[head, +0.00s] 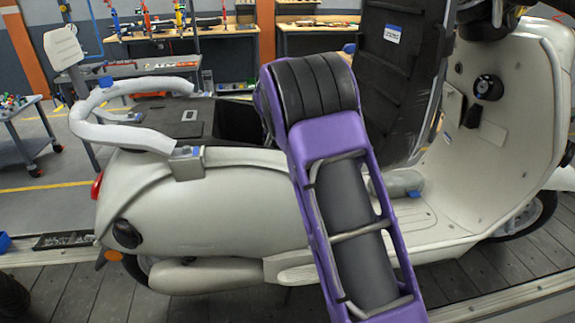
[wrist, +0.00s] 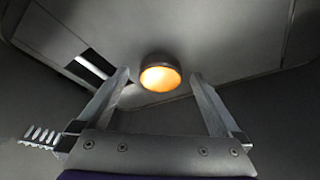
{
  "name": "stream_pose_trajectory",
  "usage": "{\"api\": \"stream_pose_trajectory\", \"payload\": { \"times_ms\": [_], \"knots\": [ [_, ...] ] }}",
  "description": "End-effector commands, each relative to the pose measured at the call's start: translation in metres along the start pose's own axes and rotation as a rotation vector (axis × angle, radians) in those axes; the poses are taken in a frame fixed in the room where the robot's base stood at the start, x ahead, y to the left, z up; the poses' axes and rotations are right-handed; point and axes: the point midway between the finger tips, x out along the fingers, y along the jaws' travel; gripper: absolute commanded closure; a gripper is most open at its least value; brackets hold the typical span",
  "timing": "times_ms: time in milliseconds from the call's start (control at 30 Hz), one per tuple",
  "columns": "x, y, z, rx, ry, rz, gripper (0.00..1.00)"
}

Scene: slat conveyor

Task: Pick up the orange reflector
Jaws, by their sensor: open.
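In the head view my purple arm covers the middle of the scene and my gripper is hidden. A small orange piece (head: 114,254) shows low at the scooter's rear; I cannot tell whether it is the same reflector.
A cream scooter (head: 220,215) stands on the slat conveyor (head: 75,295), partly behind my arm. A white curved rail (head: 100,132) rises at its rear. A grey trolley (head: 20,120) with small parts stands at the left. Workbenches (head: 316,38) line the back.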

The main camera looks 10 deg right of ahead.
Motion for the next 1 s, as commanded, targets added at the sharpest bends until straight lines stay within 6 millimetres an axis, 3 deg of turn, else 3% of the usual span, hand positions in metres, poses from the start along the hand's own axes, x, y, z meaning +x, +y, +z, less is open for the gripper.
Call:
{"api": "stream_pose_trajectory", "payload": {
  "times_ms": [167,200,667,1000],
  "knots": [
    [0.0003,-0.0006,-0.0002,0.0,0.001,-0.002,0.0],
    [0.0003,-0.0006,-0.0002,0.0,0.001,-0.002,0.04],
    [0.0,-0.0006,-0.0001,-0.001,0.001,-0.001,0.86],
    [-0.0086,-0.0009,-0.0041,0.0,0.002,-0.003,0.89]
  ]
}}
